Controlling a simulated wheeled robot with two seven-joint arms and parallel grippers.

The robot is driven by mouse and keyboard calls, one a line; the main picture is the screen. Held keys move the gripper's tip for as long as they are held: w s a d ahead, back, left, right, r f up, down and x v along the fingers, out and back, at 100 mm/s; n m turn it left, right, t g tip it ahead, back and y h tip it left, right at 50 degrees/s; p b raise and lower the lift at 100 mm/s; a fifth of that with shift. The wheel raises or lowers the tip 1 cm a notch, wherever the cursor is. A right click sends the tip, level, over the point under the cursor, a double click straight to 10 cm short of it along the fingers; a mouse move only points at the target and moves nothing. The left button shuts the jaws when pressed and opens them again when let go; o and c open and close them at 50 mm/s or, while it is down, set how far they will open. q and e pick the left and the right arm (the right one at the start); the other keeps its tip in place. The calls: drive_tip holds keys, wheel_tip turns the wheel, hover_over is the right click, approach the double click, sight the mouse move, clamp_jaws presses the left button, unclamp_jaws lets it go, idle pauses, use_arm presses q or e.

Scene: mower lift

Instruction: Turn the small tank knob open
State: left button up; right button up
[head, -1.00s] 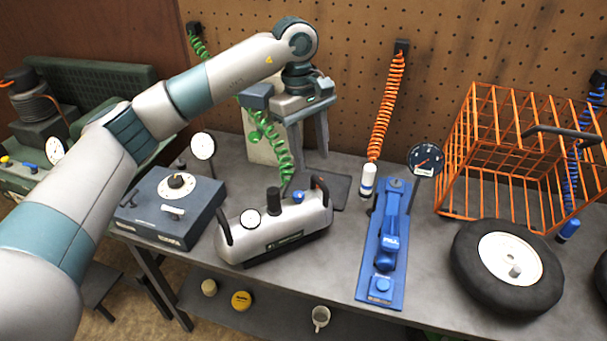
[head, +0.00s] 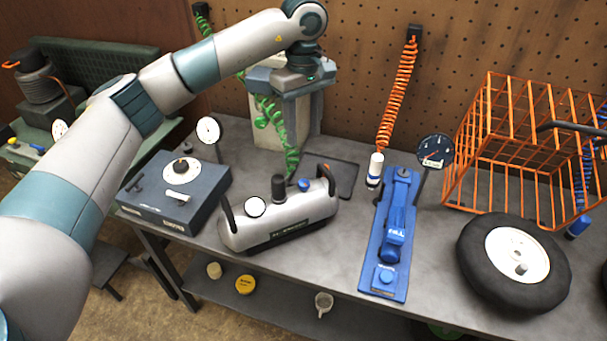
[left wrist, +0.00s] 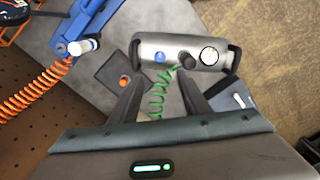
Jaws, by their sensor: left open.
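The small silver tank (head: 277,218) stands upright on the workbench, with a black handle at each end. On its top are a white round gauge (head: 255,207), a black upright cap or knob (head: 278,188) and a small blue knob (head: 304,185). The left wrist view shows the tank (left wrist: 150,48) and its blue knob (left wrist: 161,58) beyond the fingertips. My left gripper (head: 297,130) points down behind the tank, above the bench. Its two fingers (left wrist: 158,82) are apart and empty, not touching the tank. My right gripper is not in view.
A green coiled hose (head: 272,118) hangs close to my left gripper. A blue-grey box with a dial (head: 165,205) is left of the tank. A blue tool (head: 388,240), a wheel (head: 513,262) and an orange cage (head: 510,195) are to its right.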

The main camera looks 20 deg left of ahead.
sight(303, 182)
use_arm(q)
wheel_tip(303, 182, down, 14)
drive_tip(key=p, duration=0.6)
drive_tip(key=shift+r, duration=0.15)
drive_tip(key=shift+f, duration=0.85)
drive_tip(key=c, duration=1)
